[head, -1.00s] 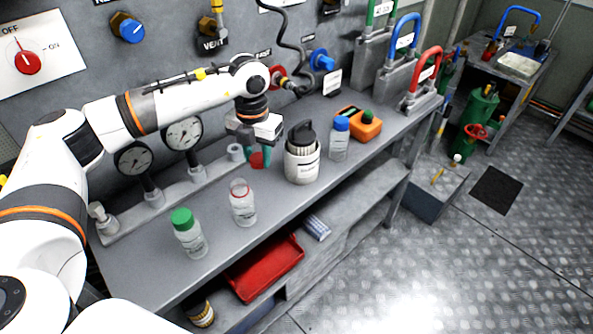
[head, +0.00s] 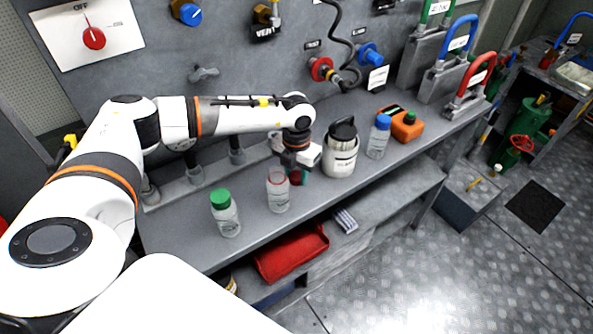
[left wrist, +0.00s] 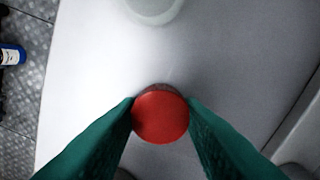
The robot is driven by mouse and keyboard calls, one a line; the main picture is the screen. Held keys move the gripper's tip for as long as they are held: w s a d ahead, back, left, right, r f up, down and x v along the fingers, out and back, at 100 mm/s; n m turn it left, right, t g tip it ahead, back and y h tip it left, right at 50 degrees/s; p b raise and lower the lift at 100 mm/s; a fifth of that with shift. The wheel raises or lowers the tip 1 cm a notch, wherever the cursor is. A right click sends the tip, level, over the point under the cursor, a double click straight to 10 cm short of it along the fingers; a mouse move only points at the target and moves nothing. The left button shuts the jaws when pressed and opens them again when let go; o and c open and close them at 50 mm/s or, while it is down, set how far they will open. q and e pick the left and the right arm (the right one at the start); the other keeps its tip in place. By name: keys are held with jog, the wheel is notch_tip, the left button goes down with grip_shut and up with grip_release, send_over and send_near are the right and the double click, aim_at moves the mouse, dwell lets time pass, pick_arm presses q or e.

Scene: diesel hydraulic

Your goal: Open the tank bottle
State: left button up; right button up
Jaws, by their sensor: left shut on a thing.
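A clear bottle with a red ring at its open neck (head: 277,190) stands upright on the grey bench. My left gripper (head: 300,176) is just right of it, pointing down and shut on a red cap (left wrist: 160,117), which is apart from the bottle. In the left wrist view the green fingers (left wrist: 160,115) close on the cap's sides. A green-capped bottle (head: 226,214) stands to the left and a blue-capped bottle (head: 378,138) to the right. Their labels are too small to read. My right gripper is out of view.
A white canister with a black lid (head: 340,152) stands close right of my left gripper. An orange device (head: 407,127) is farther right. Wall valves and a hose are behind. A red tray (head: 290,252) lies on the shelf below. The bench front is clear.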

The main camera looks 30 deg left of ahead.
pick_arm(q)
jog(key=shift+f, duration=0.2)
jog(key=o, duration=1.1)
jog(key=shift+r, duration=0.1)
